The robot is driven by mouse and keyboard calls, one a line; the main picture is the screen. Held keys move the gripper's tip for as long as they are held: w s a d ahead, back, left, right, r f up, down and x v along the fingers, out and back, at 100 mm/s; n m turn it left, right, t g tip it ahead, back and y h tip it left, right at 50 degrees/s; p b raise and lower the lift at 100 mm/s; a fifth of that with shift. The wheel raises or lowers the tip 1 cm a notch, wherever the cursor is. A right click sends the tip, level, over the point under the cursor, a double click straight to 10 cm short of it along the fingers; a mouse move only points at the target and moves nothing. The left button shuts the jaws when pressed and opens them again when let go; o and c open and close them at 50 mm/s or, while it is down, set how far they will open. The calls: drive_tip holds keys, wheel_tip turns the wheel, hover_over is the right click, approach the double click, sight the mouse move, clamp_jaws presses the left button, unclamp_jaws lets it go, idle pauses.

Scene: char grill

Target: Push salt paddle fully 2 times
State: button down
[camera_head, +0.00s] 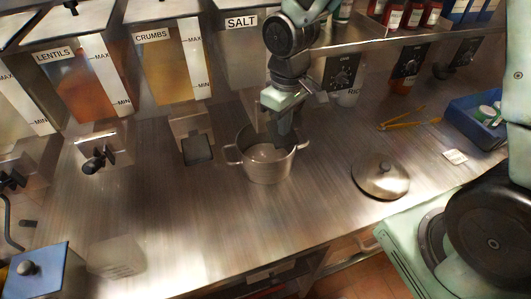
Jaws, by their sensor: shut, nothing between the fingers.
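The salt dispenser (240,55) is a clear bin with a SALT label (241,22), at the back middle of the counter. My gripper (284,138) points down in front of it, just above the far right part of the pot's opening. It is shut, with nothing seen held. My arm and gripper cover the salt paddle's area, so I cannot make out the paddle or tell whether I touch it. A metal pot (267,170) with two handles stands upright on the counter below the gripper. What lies inside the pot is unclear.
A crumbs bin (170,70) with a dark paddle (197,150) and a lentils bin (72,75) with a black knob (95,162) stand left. A pot lid (381,177), yellow tongs (408,125) and a blue tray (470,125) lie right. The front counter is mostly clear.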

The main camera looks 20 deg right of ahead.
drive_tip(key=shift+r+p, duration=1.75)
drive_tip(key=shift+r, duration=0.35)
wheel_tip(320, 180, up, 5)
drive_tip(key=p, duration=0.4)
drive_tip(key=s+a+f+n+b, duration=0.1)
drive_tip(key=s+a+f+b, duration=0.2)
drive_tip(key=s+b, duration=0.6)
drive_tip(key=s+a+f+b, duration=0.3)
drive_tip(key=s+f+b, duration=0.5)
drive_tip(key=s, duration=0.3)
drive_tip(key=shift+a+n+y+b, duration=0.15)
drive_tip(key=shift+n+y+b, duration=0.15)
drive_tip(key=shift+n+b, duration=0.1)
